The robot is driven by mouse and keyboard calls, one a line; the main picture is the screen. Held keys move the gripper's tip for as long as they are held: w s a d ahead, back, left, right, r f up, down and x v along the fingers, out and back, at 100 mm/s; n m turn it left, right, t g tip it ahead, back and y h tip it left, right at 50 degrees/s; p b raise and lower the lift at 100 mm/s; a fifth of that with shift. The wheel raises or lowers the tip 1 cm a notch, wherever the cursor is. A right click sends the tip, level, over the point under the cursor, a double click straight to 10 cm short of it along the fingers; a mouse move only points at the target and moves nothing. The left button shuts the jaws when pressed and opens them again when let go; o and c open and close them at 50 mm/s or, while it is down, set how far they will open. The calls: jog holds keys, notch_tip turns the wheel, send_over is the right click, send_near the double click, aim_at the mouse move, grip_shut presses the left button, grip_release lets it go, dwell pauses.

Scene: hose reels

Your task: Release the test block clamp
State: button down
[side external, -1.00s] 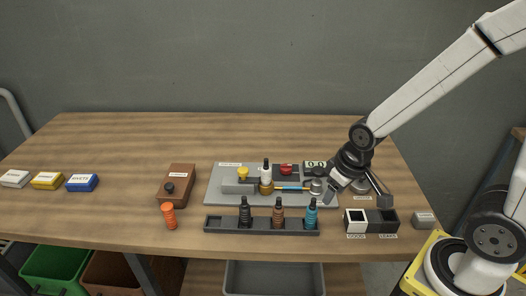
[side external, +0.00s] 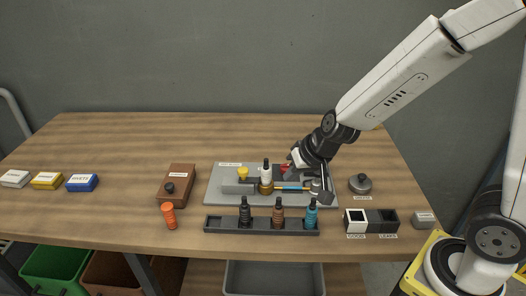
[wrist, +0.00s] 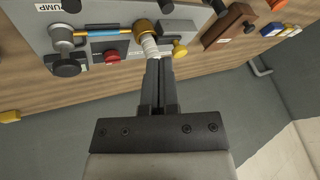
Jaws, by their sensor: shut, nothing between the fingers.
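The test block is a grey block (side external: 236,187) on a light grey plate (side external: 215,197). A yellow knob (side external: 243,172), which looks like its clamp, stands on it and also shows in the wrist view (wrist: 180,50). A white fitting with a black tip (side external: 266,172) stands upright by the brass end (side external: 266,188) of a short blue-banded hose (side external: 290,188). My gripper (wrist: 158,64) is shut and empty, right of the yellow knob in the side view. In the wrist view its tips overlap the white fitting (wrist: 150,46); contact cannot be told.
A red button (wrist: 112,57) and a pump (wrist: 62,45) sit on the plate near my gripper. A rack (side external: 225,225) of several bottles stands in front. A brown box (side external: 177,180) and orange part (side external: 168,216) are left. The table behind is clear.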

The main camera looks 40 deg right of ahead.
jog(key=w+m+t+h, duration=0.1)
jog(key=w+m+h, duration=0.1)
jog(key=w+m, duration=0.4)
jog(key=shift+w+a+r+m, duration=0.2)
jog(key=shift+w+a+m, duration=0.15)
jog(key=shift+w, duration=0.15)
jog(key=shift+h, duration=0.3)
jog(key=shift+w+f, duration=0.15)
jog(key=shift+x, duration=4.75)
jog(key=shift+w, duration=0.15)
